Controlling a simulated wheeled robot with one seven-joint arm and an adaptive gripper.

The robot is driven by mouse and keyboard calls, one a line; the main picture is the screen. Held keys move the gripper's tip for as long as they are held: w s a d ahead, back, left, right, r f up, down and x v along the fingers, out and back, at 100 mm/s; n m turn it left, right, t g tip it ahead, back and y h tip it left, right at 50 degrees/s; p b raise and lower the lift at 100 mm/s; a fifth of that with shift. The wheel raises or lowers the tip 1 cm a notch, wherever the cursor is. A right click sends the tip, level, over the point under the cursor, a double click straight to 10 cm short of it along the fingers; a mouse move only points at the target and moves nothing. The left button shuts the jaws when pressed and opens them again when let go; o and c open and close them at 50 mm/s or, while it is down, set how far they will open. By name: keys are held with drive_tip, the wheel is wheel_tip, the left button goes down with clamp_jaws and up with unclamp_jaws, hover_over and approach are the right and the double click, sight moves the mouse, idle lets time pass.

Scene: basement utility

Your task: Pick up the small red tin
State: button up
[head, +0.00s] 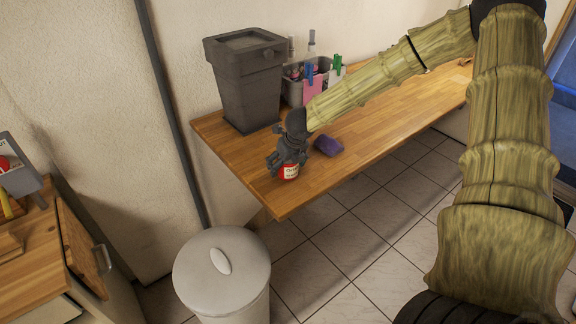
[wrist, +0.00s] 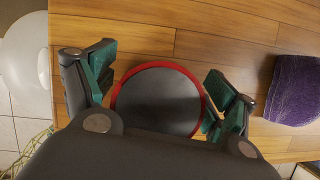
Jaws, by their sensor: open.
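The small red tin (head: 290,172) stands upright on the wooden table (head: 355,161), near its front left corner. In the head view its upper part is hidden by my gripper (head: 287,162), which is right over it. In the wrist view the tin's dark round top with a red rim (wrist: 157,101) sits between the two green-padded fingers of my gripper (wrist: 160,92). The fingers are open, one on each side of the tin. I cannot tell whether either finger touches it.
A purple cloth-like item (head: 328,146) lies to the right of the tin. A dark grey bin (head: 246,85) and a grey caddy (head: 293,92) with bottles stand behind. A lidded light-grey bin (head: 222,275) stands on the floor before the table's left end.

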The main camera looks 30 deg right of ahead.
drive_tip(key=c, duration=1.3)
drive_tip(key=shift+r, duration=0.1)
